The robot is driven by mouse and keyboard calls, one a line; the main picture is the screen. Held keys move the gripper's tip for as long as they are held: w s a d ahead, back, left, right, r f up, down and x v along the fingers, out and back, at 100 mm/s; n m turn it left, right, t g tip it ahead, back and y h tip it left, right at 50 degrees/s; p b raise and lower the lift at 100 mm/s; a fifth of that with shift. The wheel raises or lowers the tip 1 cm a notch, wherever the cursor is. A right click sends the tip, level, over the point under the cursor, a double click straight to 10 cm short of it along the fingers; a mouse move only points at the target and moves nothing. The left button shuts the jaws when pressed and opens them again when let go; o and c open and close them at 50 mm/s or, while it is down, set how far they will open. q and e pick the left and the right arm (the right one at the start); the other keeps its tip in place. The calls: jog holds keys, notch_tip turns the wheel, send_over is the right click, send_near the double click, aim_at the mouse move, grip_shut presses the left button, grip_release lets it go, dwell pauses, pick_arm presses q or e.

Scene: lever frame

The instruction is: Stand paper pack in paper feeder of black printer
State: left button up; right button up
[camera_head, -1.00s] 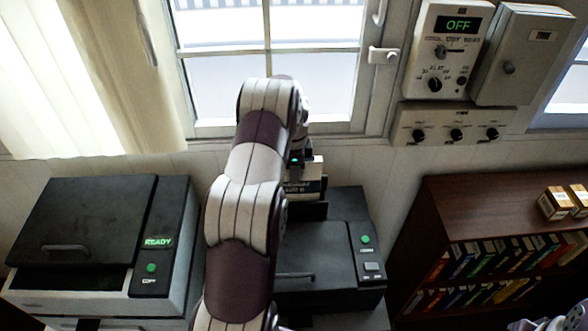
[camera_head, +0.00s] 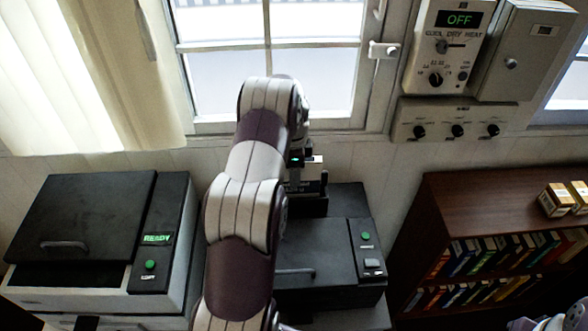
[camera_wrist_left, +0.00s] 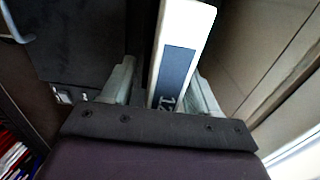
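The black printer (camera_head: 330,245) stands right of my left arm, which hides its left part. Its paper feeder (camera_head: 312,207) is a dark upright slot at the back. The paper pack (camera_head: 314,161), white with a dark label, stands roughly upright at the feeder, its lower part hidden. In the left wrist view the pack (camera_wrist_left: 186,50) lies between the two fingers of my left gripper (camera_wrist_left: 163,85). A dark gap shows between the left finger and the pack, so the gripper looks open around it.
A grey and black copier (camera_head: 95,240) reading READY stands at left. A bookshelf (camera_head: 500,195) with small boxes (camera_head: 560,200) on top stands at right. The window (camera_head: 225,90) and wall control boxes (camera_head: 445,60) are behind.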

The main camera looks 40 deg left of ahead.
pick_arm(q)
notch_tip(320, 180, up, 4)
jog(key=b, duration=0.2)
jog(key=shift+w+a+f+b, duration=0.1)
jog(key=shift+b, duration=0.25)
notch_tip(320, 180, up, 9)
jog(key=p, duration=0.7)
jog(key=shift+f, duration=0.1)
